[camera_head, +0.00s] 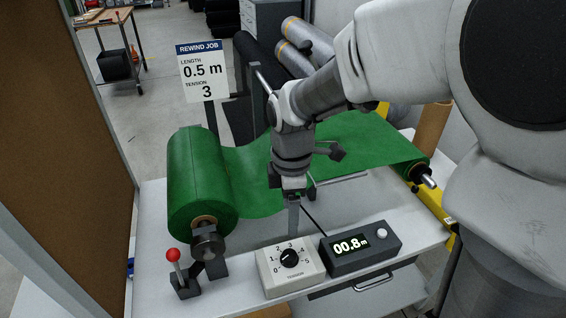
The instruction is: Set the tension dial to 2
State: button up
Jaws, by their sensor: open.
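The tension dial is a black round knob (290,258) on a light box (272,282) with numbers 0 to 5 around it. A small pale mark shows on the knob; it is too small to tell surely which number it faces. My gripper (293,228) points down just behind and above the dial box, apart from the knob as far as I can see. It is open with nothing visible in it. Its fingers overlap in this view, so the gap between them is hidden.
A black counter (362,262) reading 00.8 m stands right of the dial. A red-knobbed lever (173,256) and a green roll (195,185) are at left. Green sheet spans the table behind my gripper. A sign (203,72) reads 0.5 m, tension 3.

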aim_at(289, 254)
notch_tip(289, 254, down, 14)
jog(key=shift+f+b, duration=0.25)
jog(key=shift+b, duration=0.9)
grip_shut()
